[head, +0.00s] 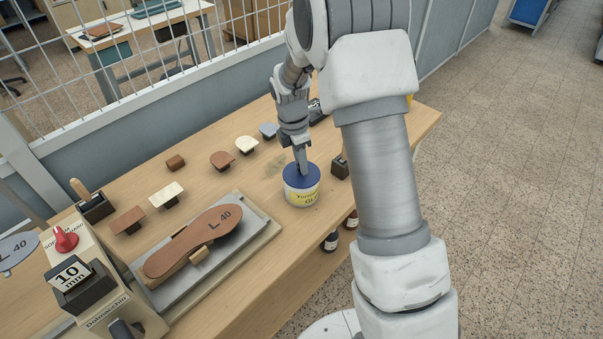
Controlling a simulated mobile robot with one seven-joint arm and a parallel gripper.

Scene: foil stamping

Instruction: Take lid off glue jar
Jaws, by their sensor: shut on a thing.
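The glue jar (301,195) stands upright on the wooden workbench near its right edge, with a pale body and a yellow label. Its blue lid (289,178) sits on top of the jar. My gripper (302,170) points down from above with its fingertips at the top of the lid. It is shut on the lid, though the exact grip is small and partly hidden by the fingers. I see no gap between lid and jar.
A brown sole marked L 40 (195,240) lies on a grey plate left of the jar. Small pads (222,160) and a dark block (340,167) stand nearby. A stamping machine (85,285) is at lower left. A wire mesh fence (140,50) runs behind the bench.

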